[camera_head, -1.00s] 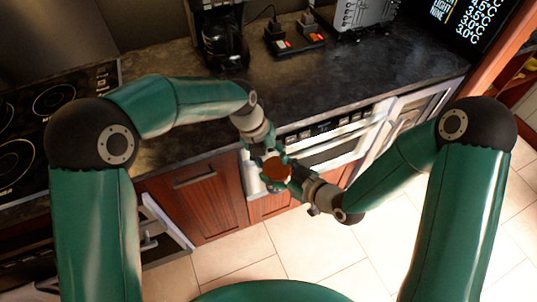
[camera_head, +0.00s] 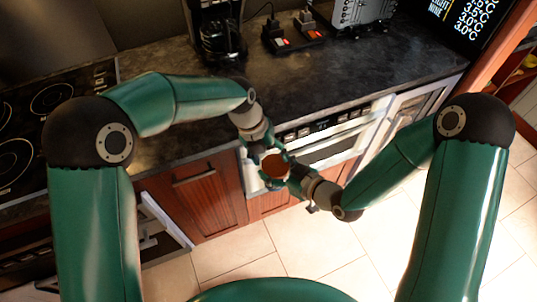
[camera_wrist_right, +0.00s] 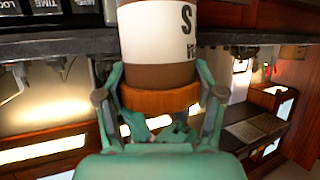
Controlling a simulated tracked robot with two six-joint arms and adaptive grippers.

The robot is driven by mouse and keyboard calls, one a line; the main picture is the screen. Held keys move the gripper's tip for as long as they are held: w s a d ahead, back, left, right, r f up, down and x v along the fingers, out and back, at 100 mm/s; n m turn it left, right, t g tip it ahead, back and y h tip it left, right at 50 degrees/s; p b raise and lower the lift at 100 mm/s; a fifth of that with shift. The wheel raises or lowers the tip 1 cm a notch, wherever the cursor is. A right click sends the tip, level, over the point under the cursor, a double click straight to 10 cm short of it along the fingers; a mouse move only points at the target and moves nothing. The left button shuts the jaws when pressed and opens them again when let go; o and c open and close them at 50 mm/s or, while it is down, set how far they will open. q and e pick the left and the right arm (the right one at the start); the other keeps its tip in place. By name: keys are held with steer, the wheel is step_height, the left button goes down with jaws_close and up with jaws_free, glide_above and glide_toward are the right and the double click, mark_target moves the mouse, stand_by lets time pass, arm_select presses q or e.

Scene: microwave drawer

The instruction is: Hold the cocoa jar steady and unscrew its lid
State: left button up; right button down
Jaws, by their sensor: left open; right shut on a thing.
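The cocoa jar (camera_wrist_right: 158,33) has a brown body and a white label with dark letters; the right wrist view shows it upside down. Its wood-coloured lid (camera_wrist_right: 160,99) is at the picture's bottom end of the jar. In the head view the lid (camera_head: 275,165) is a small brown disc facing up. My right gripper (camera_head: 292,176) is shut on the jar close to the lid; its fingers flank it in the wrist view. My left gripper (camera_head: 264,152) is open beside the lid. Its green fingers (camera_wrist_right: 160,130) show just past the lid. Exact finger contact is hidden.
The dark counter (camera_head: 300,80) and the drawer front with buttons (camera_head: 320,130) lie just behind the jar. A coffee machine (camera_head: 215,35), a power strip (camera_head: 293,40) and a grey appliance (camera_head: 365,12) stand on the counter. The tiled floor (camera_head: 300,240) in front is clear.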

arm_select(q)
steer(key=shift+r, duration=0.1)
step_height(320, 180, up, 4)
steer(key=shift+f, duration=0.15)
steer(key=shift+a+r, duration=0.1)
steer(key=shift+r, duration=0.4)
steer(key=shift+c, duration=0.9)
steer(key=a+r, duration=0.4)
steer(key=r, duration=0.2)
steer(key=shift+n, duration=0.3)
steer(key=x, duration=1.1)
steer(key=shift+s+a+f, duration=0.15)
steer(key=shift+s+f, duration=0.05)
steer(key=shift+f, duration=0.05)
jaws_close()
steer(key=shift+f, duration=0.1)
